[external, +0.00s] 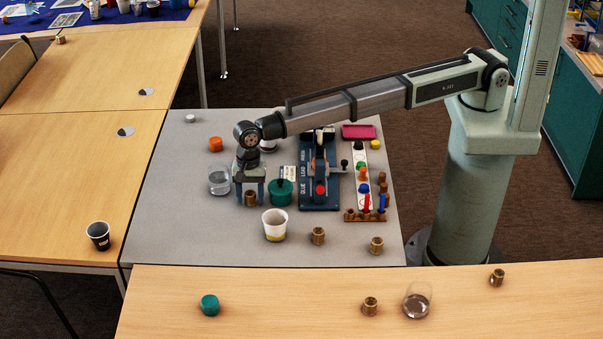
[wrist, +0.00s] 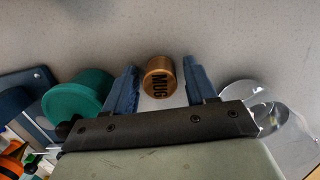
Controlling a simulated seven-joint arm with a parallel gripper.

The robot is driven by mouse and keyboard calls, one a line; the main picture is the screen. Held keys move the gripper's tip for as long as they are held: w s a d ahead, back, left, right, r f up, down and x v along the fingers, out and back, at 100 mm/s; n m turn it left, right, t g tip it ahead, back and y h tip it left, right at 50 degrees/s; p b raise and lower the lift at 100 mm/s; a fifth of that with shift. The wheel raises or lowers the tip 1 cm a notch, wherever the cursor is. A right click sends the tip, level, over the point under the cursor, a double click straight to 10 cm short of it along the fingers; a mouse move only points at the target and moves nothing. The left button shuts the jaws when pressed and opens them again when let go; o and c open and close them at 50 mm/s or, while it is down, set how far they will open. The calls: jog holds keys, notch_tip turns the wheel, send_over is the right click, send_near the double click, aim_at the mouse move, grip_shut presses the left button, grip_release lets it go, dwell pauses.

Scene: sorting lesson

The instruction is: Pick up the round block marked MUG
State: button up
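The round block marked MUG (wrist: 158,82) is a brown-gold cylinder with dark letters. It stands on the grey table and also shows in the external view (external: 251,199). My gripper (wrist: 161,72) has its two blue fingers apart, one on each side of the block. A gap shows between the block and each finger. In the external view my gripper (external: 250,188) points down over the block, with the fingers low near the tabletop.
A teal round container (wrist: 78,94) is close beside one finger, and a clear glass (wrist: 262,105) beside the other. A white-and-yellow cup (external: 275,225) stands in front. A blue device (external: 319,190) and a block rack (external: 364,190) are to the right. Similar brown-gold blocks (external: 318,236) stand nearby.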

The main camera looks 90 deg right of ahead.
jog(key=c, duration=0.9)
jog(key=shift+r, duration=0.1)
